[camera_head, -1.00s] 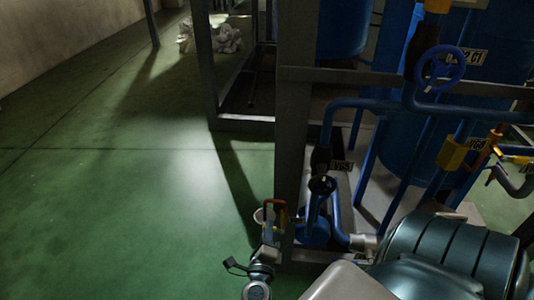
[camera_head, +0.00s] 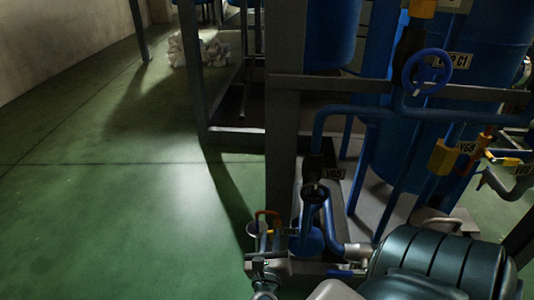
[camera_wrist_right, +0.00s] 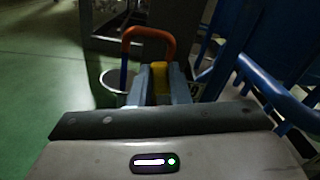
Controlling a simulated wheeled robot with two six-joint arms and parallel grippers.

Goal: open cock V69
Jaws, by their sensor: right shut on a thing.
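A small cock with a yellow body (camera_head: 268,233) and an orange-red loop handle (camera_head: 267,213) sits low beside the grey post. My right gripper (camera_head: 267,243) reaches up to it from below. In the right wrist view the fingers (camera_wrist_right: 160,85) are shut on the yellow part (camera_wrist_right: 159,75), and the orange loop (camera_wrist_right: 148,42) rises just beyond them. My left gripper is not in view.
A blue handwheel (camera_head: 427,72) and another yellow valve (camera_head: 443,157) are on the pipes to the right. A grey post (camera_head: 284,110) stands close behind the cock. A pale ring (camera_wrist_right: 117,82) is left of the fingers. Green floor (camera_head: 120,220) is open to the left.

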